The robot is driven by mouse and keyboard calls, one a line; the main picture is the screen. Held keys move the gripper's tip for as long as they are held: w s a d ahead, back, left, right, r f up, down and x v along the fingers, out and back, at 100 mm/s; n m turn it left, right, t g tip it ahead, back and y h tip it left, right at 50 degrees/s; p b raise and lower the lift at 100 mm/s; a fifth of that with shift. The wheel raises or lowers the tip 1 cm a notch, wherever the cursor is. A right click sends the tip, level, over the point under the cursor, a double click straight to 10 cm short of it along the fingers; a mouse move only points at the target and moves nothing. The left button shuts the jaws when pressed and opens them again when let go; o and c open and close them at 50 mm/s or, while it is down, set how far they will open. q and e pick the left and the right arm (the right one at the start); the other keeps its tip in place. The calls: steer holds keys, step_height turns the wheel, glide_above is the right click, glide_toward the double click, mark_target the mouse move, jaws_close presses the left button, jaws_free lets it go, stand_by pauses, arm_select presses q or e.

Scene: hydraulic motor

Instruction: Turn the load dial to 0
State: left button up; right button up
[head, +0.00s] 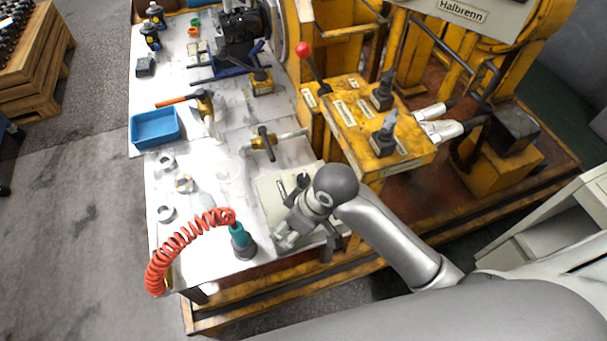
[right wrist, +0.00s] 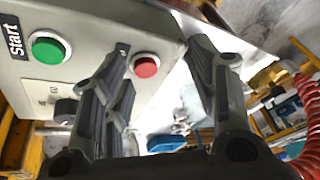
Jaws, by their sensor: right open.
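A pale control box (right wrist: 105,25) with a green Start button (right wrist: 48,48) and a red button (right wrist: 146,66) fills the upper left of the right wrist view. A dark knob (right wrist: 65,108) sits lower on its face beside small markings I cannot read; it may be the load dial, and its setting cannot be made out. My right gripper (right wrist: 161,58) is open and empty, its fingers in front of the box's face near the red button. In the head view, the gripper (head: 286,238) is over the box (head: 270,192) and hides part of it. My left gripper is not in view.
A coiled red hose (head: 180,247) and a teal-and-grey fitting (head: 241,240) stand left of my right gripper. A yellow lever block (head: 350,125) with a red-knobbed lever (head: 303,50) stands behind. A blue tray (head: 155,127) and several small parts lie on the white tabletop (head: 190,155).

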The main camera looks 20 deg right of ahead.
steer(key=w+r+n, duration=0.1)
steer(key=w, duration=0.1)
steer(key=w+r+g, duration=0.1)
steer(key=w, duration=0.1)
steer(key=w+n+h, duration=0.1)
steer(key=w, duration=0.2)
steer(key=shift+d+r+n+g, duration=0.3)
steer(key=shift+r, duration=0.1)
step_height(320, 180, up, 6)
steer(key=g+h, duration=0.1)
steer(key=h, duration=0.1)
glide_above(303, 178)
step_height(303, 178, down, 11)
steer(key=shift+d+r+p, duration=0.1)
steer(key=shift+r+p, duration=0.1)
steer(key=shift+p, duration=0.2)
steer(key=c, duration=1)
